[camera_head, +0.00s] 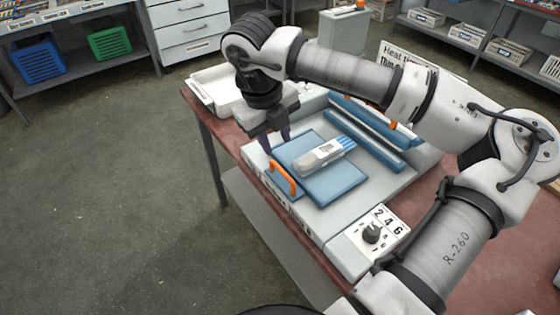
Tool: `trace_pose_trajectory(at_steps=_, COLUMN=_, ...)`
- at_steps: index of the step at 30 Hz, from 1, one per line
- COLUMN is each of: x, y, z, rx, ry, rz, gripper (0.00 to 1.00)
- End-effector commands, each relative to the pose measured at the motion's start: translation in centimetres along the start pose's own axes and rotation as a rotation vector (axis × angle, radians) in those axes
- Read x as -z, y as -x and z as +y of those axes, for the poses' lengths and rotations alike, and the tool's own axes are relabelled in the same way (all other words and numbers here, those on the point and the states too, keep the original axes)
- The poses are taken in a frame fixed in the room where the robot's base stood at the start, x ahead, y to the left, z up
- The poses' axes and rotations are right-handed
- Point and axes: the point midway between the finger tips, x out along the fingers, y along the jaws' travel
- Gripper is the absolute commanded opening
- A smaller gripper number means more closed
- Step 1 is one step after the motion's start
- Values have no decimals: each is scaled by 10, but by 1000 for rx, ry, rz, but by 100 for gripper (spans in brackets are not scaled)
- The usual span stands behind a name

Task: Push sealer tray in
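The sealer (345,239) is a pale grey machine at the front edge of a red-topped table. Its blue tray (338,191) lies on the machine's bed, with an orange handle (283,178) at the tray's left front edge. Long blue bars (366,139) run behind the tray. My gripper (275,139) points down just above and behind the orange handle, at the tray's left end. Its dark fingers look spread apart, with nothing visible between them. I cannot tell whether they touch the tray.
A dial (372,232) with number labels sits at the machine's front right corner. A white bin (217,91) stands at the table's far left corner. A sign (410,70) stands behind the machine. The floor on the left is clear.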

Motion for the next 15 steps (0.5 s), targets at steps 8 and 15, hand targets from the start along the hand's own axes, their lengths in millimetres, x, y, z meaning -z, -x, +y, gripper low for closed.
trace_pose_trajectory(at_steps=8, x=0, y=-58, z=1, rx=-7, ry=1, rz=0, gripper=33)
trace_pose_trajectory(at_steps=15, x=0, y=-93, z=1, rx=-6, ry=2, rz=-1, gripper=33)
